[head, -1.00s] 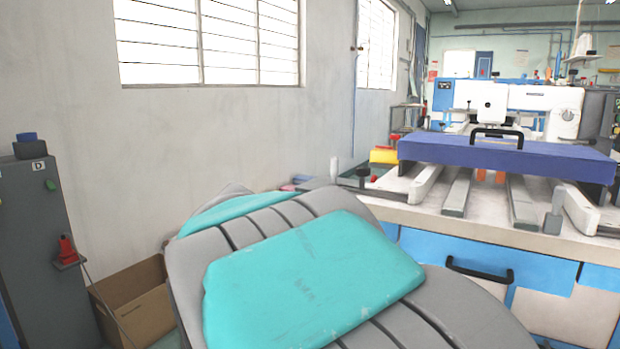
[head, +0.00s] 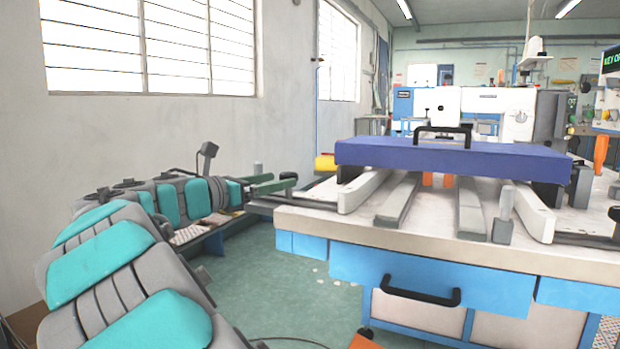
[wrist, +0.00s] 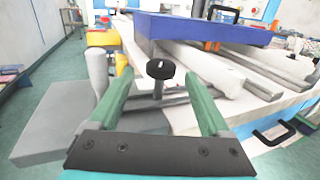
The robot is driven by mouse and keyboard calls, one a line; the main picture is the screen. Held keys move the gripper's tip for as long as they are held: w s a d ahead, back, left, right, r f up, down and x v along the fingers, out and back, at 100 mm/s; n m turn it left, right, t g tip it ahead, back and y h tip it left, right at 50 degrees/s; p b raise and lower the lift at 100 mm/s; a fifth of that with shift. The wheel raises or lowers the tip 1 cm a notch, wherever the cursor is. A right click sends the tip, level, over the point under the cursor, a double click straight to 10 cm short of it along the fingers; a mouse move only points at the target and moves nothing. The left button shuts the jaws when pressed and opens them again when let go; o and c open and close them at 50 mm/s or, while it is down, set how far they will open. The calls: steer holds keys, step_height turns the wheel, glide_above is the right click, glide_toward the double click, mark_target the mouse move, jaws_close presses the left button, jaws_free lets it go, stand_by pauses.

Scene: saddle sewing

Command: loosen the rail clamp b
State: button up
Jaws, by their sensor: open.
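A rail clamp shows as a round black knob on a thin upright stem (wrist: 160,70) in the wrist view, above a grey rail. The knob also shows in the head view (head: 288,176) at the table's left end. I see no letter on it, so I cannot tell if it is clamp b. My gripper (wrist: 158,76) has its two green fingers apart, with the knob and stem seen between them and no contact visible. In the head view my gripper (head: 274,185) is small, just left of the knob.
A grey post (wrist: 97,72) stands just left of the left finger. A blue-purple slab with a black handle (head: 450,157) spans the white rails of the table (head: 310,222). Another grey post (head: 503,216) stands at the table's front. Green floor lies open left of the table.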

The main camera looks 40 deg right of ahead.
steer(key=shift+d, duration=3.55)
jaws_close()
